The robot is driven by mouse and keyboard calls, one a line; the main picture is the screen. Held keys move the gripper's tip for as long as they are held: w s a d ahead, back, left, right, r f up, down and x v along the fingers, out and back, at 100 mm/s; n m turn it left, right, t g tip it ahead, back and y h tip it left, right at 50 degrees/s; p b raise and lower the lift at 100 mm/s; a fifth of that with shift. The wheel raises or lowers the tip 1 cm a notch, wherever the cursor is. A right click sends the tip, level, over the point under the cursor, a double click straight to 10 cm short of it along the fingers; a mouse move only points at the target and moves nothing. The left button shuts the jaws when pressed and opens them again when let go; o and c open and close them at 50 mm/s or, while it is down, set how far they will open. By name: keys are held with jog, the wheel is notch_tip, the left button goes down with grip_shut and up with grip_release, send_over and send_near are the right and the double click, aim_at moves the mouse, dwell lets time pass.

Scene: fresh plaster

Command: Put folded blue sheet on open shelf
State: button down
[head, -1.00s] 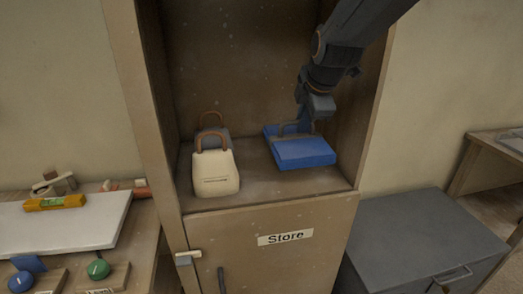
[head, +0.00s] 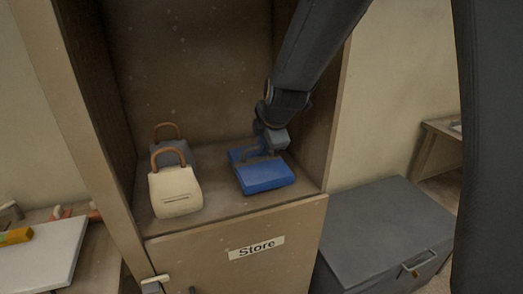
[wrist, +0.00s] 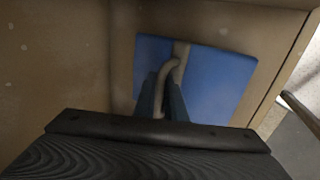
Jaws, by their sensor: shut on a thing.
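The folded blue sheet (head: 266,178) is a flat blue block at the right of the open shelf (head: 222,208), in the cabinet above the door marked Store. It appears to rest on the shelf board. In the wrist view the sheet (wrist: 215,85) has a pale band and a raised handle loop (wrist: 174,72) across it. My gripper (head: 268,143) is above the sheet, shut on that handle. In the wrist view my gripper's fingers (wrist: 163,98) sit around the loop. The sheet's far side is partly hidden by my gripper.
A cream bag (head: 175,192) with a brown handle stands on the shelf's left, with a grey bag (head: 178,153) behind it. A gap separates them from the sheet. A grey chest (head: 385,235) stands right of the cabinet. A white board (head: 40,255) lies on the left table.

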jog(key=shift+f, duration=0.7)
jog(key=shift+f, duration=0.1)
jog(key=c, duration=1.8)
grip_release()
jog(key=shift+s+r, duration=0.2)
jog(key=shift+r, duration=0.15)
jog(key=p+v, duration=0.3)
jog(key=v, duration=0.8)
jog(key=shift+d+r+p, duration=0.15)
jog(key=shift+r+p, duration=0.05)
jog(key=shift+p, duration=0.1)
jog(key=shift+s, duration=0.1)
